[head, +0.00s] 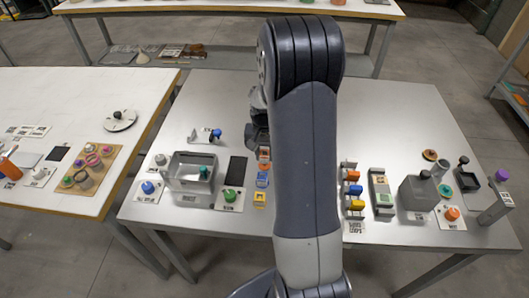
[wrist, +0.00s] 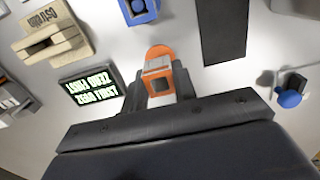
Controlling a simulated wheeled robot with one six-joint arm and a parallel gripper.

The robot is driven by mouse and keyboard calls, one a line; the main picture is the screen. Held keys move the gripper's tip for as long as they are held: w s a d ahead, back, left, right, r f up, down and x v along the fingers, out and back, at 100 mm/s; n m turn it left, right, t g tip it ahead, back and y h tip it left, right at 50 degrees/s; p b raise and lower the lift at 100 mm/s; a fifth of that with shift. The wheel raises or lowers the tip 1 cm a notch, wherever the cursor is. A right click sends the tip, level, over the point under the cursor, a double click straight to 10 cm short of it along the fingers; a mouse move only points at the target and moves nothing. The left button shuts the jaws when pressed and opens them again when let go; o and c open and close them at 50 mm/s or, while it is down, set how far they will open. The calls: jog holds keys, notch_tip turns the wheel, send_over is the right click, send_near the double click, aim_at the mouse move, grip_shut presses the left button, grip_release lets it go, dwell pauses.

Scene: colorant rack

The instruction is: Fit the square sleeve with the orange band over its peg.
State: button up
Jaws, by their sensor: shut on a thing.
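The square sleeve with the orange band (wrist: 159,76) is between the fingers of my gripper (wrist: 160,88) in the wrist view. My gripper is shut on it. Its grey top has a dark square opening. A rounded orange piece (wrist: 158,51) shows just beyond the sleeve; I cannot tell whether it is the peg's base. No peg shows clearly, and I cannot tell how high the sleeve is held. In the head view my gripper (head: 257,136) is partly hidden by my arm, at the far end of a row with a blue square piece (head: 262,180) and a yellow one (head: 259,198).
The blue square piece (wrist: 140,10) stands near the sleeve in the wrist view. A black pad (wrist: 223,30), a blue knob (wrist: 289,98), a black sign (wrist: 92,87) and a tan block (wrist: 52,35) surround it. A grey open box (head: 192,171) stands left in the head view.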

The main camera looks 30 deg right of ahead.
jog(key=shift+f+b, duration=0.85)
jog(key=shift+f, duration=0.35)
jog(key=o, duration=1)
jog(key=shift+r, duration=0.2)
notch_tip(320, 180, up, 11)
jog(key=shift+f, duration=0.2)
jog(key=shift+f, duration=0.1)
notch_tip(320, 180, down, 10)
jog(key=shift+f, duration=0.2)
jog(key=shift+r+p, duration=0.4)
jog(key=shift+p, duration=0.05)
